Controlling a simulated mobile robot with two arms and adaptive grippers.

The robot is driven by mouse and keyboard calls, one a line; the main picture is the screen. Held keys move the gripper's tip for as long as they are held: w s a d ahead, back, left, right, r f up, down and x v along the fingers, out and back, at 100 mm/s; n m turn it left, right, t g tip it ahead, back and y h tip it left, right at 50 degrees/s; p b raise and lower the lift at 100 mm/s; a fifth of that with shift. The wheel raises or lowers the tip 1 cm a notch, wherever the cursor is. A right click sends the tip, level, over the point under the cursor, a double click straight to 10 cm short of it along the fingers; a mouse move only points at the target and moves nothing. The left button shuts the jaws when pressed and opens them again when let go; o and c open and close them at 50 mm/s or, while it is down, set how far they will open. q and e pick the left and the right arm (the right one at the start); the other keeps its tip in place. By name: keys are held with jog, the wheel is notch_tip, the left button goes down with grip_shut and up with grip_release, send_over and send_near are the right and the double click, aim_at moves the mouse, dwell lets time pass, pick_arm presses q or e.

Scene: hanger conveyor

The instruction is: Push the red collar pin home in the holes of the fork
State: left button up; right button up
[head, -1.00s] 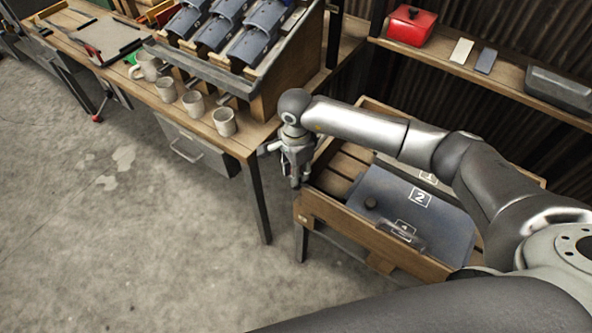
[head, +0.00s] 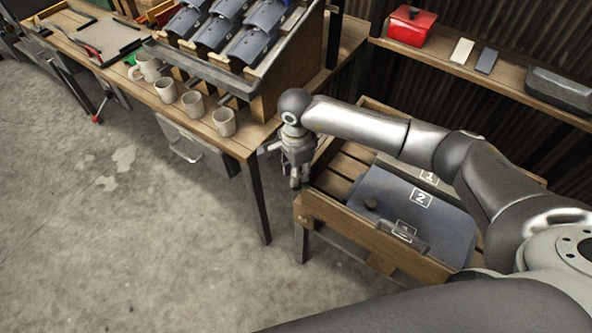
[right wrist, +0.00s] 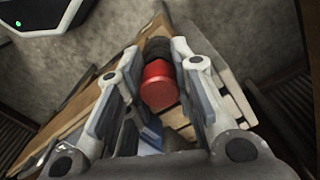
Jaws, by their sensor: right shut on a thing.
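My right gripper (head: 296,182) points down beside the left corner of the wooden crate table. In the right wrist view its two fingers (right wrist: 160,85) stand on either side of a red cylinder with a dark ribbed part behind it, which looks like the red collar pin (right wrist: 160,88). The gripper is shut on it. How deep the pin sits in any hole cannot be told. The fork cannot be made out in either view. My left gripper is not in view.
A workbench (head: 240,145) with several mugs and a rack of grey shells stands to the left. A shelf with a red box (head: 411,26) is behind. Floor is clear.

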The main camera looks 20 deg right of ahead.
jog(key=shift+s+f, duration=0.2)
jog(key=shift+f, duration=0.1)
jog(key=o, duration=0.9)
jog(key=shift+o, duration=0.7)
jog(key=shift+w, duration=0.1)
jog(key=shift+r, duration=0.1)
notch_tip(320, 180, up, 12)
jog(key=shift+f, duration=0.1)
